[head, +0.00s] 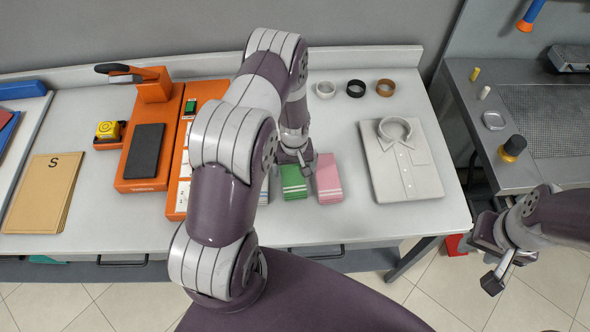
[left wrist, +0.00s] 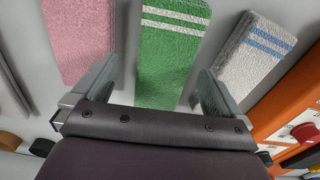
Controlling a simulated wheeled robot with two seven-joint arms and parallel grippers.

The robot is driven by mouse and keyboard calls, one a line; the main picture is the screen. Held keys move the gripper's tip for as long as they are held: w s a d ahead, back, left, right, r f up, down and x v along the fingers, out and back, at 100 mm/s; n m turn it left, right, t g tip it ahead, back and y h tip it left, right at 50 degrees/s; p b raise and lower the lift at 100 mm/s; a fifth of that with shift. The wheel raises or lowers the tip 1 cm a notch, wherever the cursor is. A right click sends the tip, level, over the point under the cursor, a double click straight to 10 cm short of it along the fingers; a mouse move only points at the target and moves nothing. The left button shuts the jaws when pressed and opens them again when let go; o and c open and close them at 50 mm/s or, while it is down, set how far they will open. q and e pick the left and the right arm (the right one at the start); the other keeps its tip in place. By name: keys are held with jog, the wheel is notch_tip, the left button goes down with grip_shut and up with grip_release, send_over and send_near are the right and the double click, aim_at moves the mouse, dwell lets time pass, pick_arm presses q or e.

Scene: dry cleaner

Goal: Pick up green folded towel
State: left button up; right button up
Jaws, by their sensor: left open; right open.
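The green folded towel (head: 293,184) lies on the white counter, left of the pink towel, its far end partly hidden by my left gripper. In the left wrist view the green towel (left wrist: 168,55) has white stripes and shows between the two spread fingers. My left gripper (head: 300,163) is open and empty, reaching down over the towel's far end. In its wrist view the left gripper (left wrist: 157,72) has one finger on each side of the towel; I cannot tell whether they touch it. My right gripper (head: 474,262) is open and empty, off the counter's right end.
The pink towel (head: 328,180) is close on the right. A grey towel with blue stripes (left wrist: 252,50) is on the other side, mostly hidden by my arm in the head view. A folded shirt (head: 402,165) lies to the right, an orange press (head: 150,130) to the left.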

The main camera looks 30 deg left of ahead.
aim_at(292, 174)
pick_arm(q)
jog(key=shift+s+a+f, duration=0.1)
jog(key=shift+a+f, duration=0.1)
jog(key=shift+f, duration=0.45)
jog(key=shift+s+a+f, duration=0.1)
jog(key=shift+a+f, duration=0.05)
jog(key=shift+f, duration=0.45)
jog(key=shift+w+d, duration=0.1)
jog(key=shift+d, duration=0.1)
jog(key=c, duration=1.1)
jog(key=shift+a, duration=0.1)
jog(key=shift+r, duration=0.15)
